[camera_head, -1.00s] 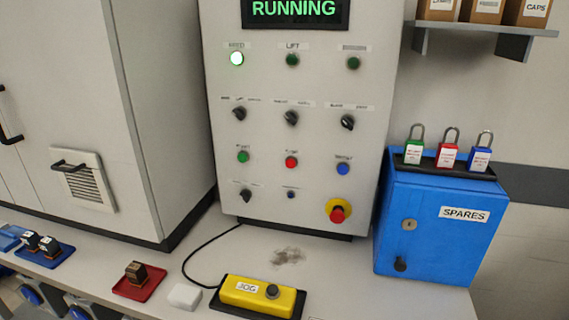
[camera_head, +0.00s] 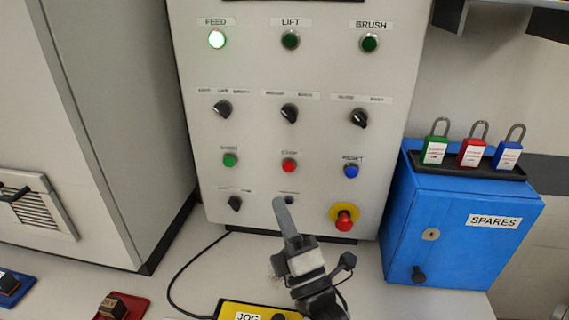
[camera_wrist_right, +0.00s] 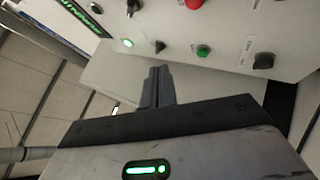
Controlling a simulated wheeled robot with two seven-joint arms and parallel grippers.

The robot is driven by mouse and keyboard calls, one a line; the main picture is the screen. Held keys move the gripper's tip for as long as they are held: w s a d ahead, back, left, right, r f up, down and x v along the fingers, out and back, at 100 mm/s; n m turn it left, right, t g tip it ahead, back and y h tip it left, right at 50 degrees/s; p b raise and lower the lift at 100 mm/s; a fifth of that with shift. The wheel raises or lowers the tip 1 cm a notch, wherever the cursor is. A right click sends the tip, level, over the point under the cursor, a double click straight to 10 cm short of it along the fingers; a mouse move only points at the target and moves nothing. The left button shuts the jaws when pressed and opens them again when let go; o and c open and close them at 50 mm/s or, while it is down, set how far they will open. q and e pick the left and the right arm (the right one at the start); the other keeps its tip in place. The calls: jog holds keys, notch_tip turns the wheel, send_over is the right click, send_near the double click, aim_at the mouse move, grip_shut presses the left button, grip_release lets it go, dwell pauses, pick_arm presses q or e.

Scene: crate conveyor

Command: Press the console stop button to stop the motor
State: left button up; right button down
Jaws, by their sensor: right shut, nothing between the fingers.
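The console (camera_head: 300,140) is a light upright panel with lamps, knobs and buttons. The red stop button (camera_head: 289,166) sits in the middle of the button row, with a green button (camera_head: 230,160) to its left and a blue reset button (camera_head: 351,170) to its right. A red button also shows at the top of the right wrist view (camera_wrist_right: 193,3). My right gripper (camera_head: 280,203) is shut and empty, its fingertips below the stop button in the picture, over the lower knob row; I cannot tell how far it is from the panel. My left gripper is not in view.
A red mushroom button on a yellow ring (camera_head: 344,218) is at the lower right of the panel. The FEED lamp (camera_head: 217,40) is lit green. A yellow JOG box (camera_head: 232,309) lies on the bench below. A blue SPARES box (camera_head: 455,225) with padlocks stands to the right.

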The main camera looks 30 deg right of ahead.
aim_at(288, 167)
pick_arm(q)
jog(key=b, duration=0.2)
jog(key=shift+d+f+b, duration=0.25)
jog(key=shift+b, duration=0.05)
pick_arm(e)
jog(key=w+d, duration=0.1)
jog(key=w, duration=0.1)
jog(key=w+d, duration=0.4)
jog(key=w, duration=0.1)
jog(key=shift+d, duration=0.15)
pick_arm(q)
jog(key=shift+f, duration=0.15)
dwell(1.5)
pick_arm(e)
jog(key=shift+w+d, duration=0.25)
jog(key=shift+w, duration=0.05)
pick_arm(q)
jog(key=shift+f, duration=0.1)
pick_arm(e)
jog(key=shift+w+d, duration=0.3)
jog(key=shift+w, duration=0.05)
dwell(0.8)
jog(key=shift+s+a, duration=0.1)
jog(key=shift+s, duration=0.05)
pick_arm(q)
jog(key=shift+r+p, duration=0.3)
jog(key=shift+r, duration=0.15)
pick_arm(e)
jog(key=shift+s+a, duration=0.45)
jog(key=shift+s, duration=0.1)
